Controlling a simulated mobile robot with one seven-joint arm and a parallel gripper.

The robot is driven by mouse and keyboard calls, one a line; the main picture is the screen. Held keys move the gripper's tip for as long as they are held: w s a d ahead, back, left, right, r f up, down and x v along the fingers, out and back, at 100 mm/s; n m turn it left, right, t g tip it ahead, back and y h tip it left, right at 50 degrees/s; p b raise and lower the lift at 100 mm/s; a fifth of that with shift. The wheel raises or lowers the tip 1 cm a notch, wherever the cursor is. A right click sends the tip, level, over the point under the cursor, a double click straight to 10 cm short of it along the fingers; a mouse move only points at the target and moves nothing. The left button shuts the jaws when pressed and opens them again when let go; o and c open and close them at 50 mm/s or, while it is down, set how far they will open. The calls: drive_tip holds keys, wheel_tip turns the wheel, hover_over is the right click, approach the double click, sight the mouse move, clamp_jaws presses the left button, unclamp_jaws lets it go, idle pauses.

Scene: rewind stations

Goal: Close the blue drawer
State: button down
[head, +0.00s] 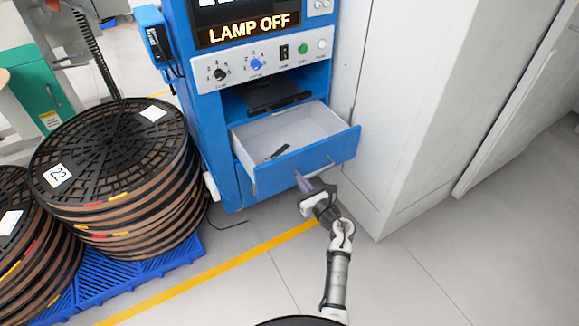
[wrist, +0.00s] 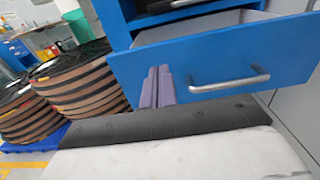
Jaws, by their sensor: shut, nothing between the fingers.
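The blue drawer (head: 290,163) is pulled out from the blue cabinet (head: 215,135) in the head view. Its white inside shows, with a small dark object (head: 275,153) lying in it. In the wrist view the drawer front (wrist: 225,62) fills the upper part, with a silver bar handle (wrist: 230,83) right of my fingers. My gripper (head: 302,180) is shut and empty, in front of the drawer front, left of the handle. In the wrist view its purple fingertips (wrist: 158,74) overlap the front's lower left part. I cannot tell whether they touch it.
Stacks of black reels (head: 115,160) stand on a blue pallet (head: 165,255) at the left. A tall white cabinet (head: 405,110) stands close on the right. A dark shelf (head: 270,95) sits above the drawer. The grey floor (head: 450,280) at the front right is clear.

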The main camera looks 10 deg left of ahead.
sight(285, 160)
drive_tip(key=b+x, duration=0.1)
drive_tip(key=x, duration=0.7)
drive_tip(key=shift+w+a+b, duration=0.1)
drive_tip(key=shift+w+b, duration=0.05)
drive_tip(key=shift+b, duration=0.15)
